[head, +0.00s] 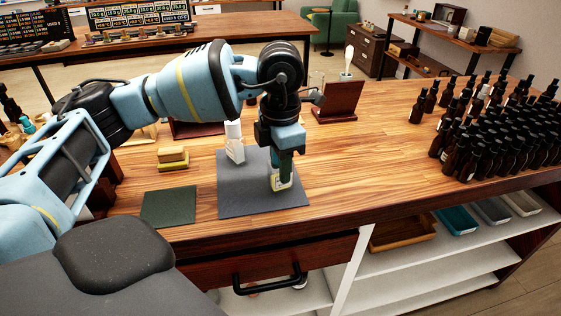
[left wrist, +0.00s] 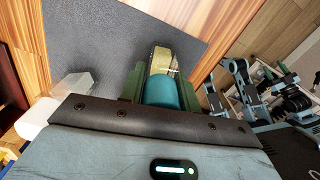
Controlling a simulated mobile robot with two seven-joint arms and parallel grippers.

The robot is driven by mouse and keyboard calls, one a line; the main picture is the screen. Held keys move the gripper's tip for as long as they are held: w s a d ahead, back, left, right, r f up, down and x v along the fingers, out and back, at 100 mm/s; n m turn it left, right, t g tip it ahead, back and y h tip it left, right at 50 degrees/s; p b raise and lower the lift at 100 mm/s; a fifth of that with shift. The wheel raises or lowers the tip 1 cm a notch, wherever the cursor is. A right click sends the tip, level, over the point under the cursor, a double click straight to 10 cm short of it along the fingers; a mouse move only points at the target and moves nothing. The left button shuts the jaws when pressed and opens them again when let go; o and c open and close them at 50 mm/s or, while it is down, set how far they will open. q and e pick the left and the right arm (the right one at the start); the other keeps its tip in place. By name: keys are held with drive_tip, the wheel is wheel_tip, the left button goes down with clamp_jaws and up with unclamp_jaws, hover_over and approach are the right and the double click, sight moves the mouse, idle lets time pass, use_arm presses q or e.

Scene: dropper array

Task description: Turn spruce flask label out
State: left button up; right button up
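My left gripper (head: 283,168) points down over the dark grey mat (head: 238,197). In the left wrist view its green fingers (left wrist: 165,90) are on either side of a rounded teal piece (left wrist: 168,93), which I take to be the spruce flask, and appear closed on it. A cream patch like a label (left wrist: 160,59) shows beyond the teal piece, with faint marks. In the head view a cream patch (head: 281,183) shows low at the fingertips, near the mat. Most of the flask is hidden by the gripper.
A white bottle (head: 234,144) stands at the mat's back left. A dark green mat (head: 169,207) and a yellow sponge-like block (head: 172,157) lie left. A dark red stand (head: 338,100) is behind. Many brown dropper bottles (head: 480,135) crowd the right. The table between is clear.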

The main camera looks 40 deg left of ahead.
use_arm(q)
drive_tip(key=shift+c, duration=1.2)
drive_tip(key=o, duration=1.1)
drive_tip(key=shift+c, duration=0.2)
drive_tip(key=shift+r, duration=3.9)
